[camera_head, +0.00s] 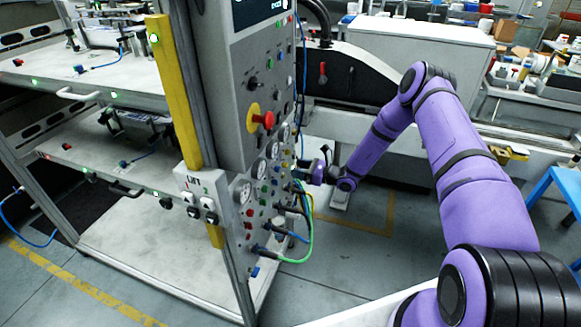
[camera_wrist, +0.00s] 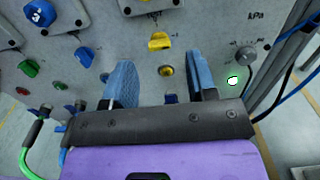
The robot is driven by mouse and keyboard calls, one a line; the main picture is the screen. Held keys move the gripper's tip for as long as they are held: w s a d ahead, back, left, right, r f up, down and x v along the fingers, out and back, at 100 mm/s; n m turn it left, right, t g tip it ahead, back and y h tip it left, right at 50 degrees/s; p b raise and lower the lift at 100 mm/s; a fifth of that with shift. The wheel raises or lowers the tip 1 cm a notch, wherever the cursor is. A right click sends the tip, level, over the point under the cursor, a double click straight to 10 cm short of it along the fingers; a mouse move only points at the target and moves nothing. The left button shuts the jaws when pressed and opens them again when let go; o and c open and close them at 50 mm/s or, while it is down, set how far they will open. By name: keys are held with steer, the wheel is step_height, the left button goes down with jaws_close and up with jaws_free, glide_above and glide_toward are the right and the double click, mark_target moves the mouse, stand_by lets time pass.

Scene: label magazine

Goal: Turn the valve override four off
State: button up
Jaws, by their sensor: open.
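The control panel (camera_wrist: 120,45) fills the wrist view, with several coloured knobs on its face. My gripper (camera_wrist: 163,76) is open, its two blue fingers pointing at the panel. A small yellow knob (camera_wrist: 166,71) shows between the fingers, and a larger yellow knob (camera_wrist: 159,41) sits just beyond it. A blue part (camera_wrist: 171,98) lies between the fingers near the palm, partly hidden. I cannot read which knob is valve override four. In the head view my gripper (camera_head: 314,172) is at the panel's right face, its fingers hard to make out.
Green (camera_wrist: 30,68) and red (camera_wrist: 22,91) knobs sit left of the fingers. A grey kPa knob (camera_wrist: 246,54) and a lit green lamp (camera_wrist: 233,81) are at right. Green and blue cables (camera_head: 307,225) hang below my gripper. A red emergency button (camera_head: 263,120) is higher up.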

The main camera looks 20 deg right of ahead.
mark_target(285, 165)
steer(key=shift+x, duration=1.8)
steer(key=shift+c, duration=0.4)
steer(key=c, duration=0.8)
steer(key=shift+c, duration=0.2)
steer(key=shift+n, duration=8.9)
steer(key=shift+f, duration=0.1)
